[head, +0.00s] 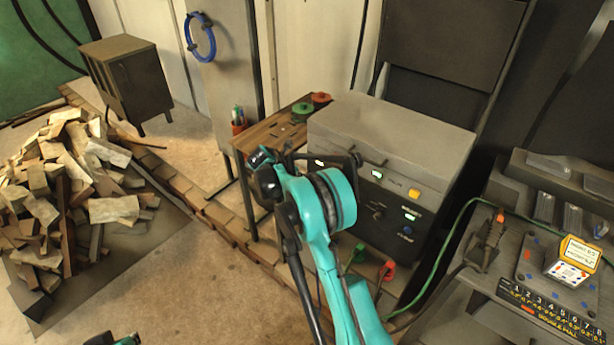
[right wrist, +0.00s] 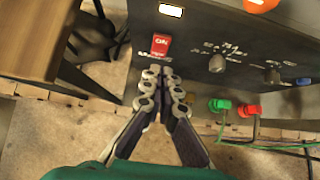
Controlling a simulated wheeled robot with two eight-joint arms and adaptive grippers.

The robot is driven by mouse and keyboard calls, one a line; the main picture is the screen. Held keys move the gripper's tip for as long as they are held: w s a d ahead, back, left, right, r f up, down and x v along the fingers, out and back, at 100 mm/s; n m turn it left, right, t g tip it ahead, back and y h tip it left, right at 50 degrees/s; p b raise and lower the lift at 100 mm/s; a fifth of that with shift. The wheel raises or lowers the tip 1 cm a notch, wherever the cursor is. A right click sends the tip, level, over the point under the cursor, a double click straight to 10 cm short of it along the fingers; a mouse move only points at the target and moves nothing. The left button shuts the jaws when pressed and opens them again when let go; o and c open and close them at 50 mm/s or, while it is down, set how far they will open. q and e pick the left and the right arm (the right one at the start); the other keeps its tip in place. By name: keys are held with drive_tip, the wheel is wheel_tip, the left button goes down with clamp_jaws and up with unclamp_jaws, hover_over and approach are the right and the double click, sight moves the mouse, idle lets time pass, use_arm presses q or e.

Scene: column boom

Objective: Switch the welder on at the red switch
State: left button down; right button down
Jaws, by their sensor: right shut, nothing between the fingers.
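The welder (head: 385,125) is a grey box with a dark front panel, standing in the middle of the head view. Its red switch (right wrist: 161,45), marked ON, shows in the right wrist view at the left of the panel. In the head view my right arm covers the switch. My right gripper (right wrist: 160,72) is shut and empty, its fingertips just below the switch's lower edge. I cannot tell whether they touch it, or which way the switch is tipped. Small displays on the panel glow. A black and teal part of my left arm shows at the bottom left; its fingers cannot be made out.
A wooden side table (head: 283,131) stands left of the welder. Green (right wrist: 219,104) and red (right wrist: 248,110) cable plugs stick out of the panel's lower part. A wood pile (head: 75,180) lies at the left. A cluttered bench (head: 480,300) stands at the right.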

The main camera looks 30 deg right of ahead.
drive_tip(key=shift+p+v, duration=0.35)
drive_tip(key=shift+v, duration=1.45)
drive_tip(key=shift+d+r, duration=0.2)
drive_tip(key=s+a+r+m+t+y, duration=0.1)
drive_tip(key=s+a+r+m+y, duration=0.1)
drive_tip(key=s+a+r+m, duration=0.55)
drive_tip(key=s+a+r+m+t+y, duration=0.1)
drive_tip(key=s+a+r+m+y, duration=0.3)
drive_tip(key=s, duration=0.6)
drive_tip(key=s+a+f+m+t+y, duration=0.1)
drive_tip(key=s+a+m, duration=0.3)
drive_tip(key=s, duration=0.5)
drive_tip(key=s+a+m+y, duration=0.1)
drive_tip(key=s+a+m, duration=0.3)
drive_tip(key=s+m, duration=0.3)
drive_tip(key=s, duration=0.3)
drive_tip(key=shift+a+f+t, duration=0.2)
drive_tip(key=shift+f+t, duration=0.15)
drive_tip(key=shift+t, duration=0.05)
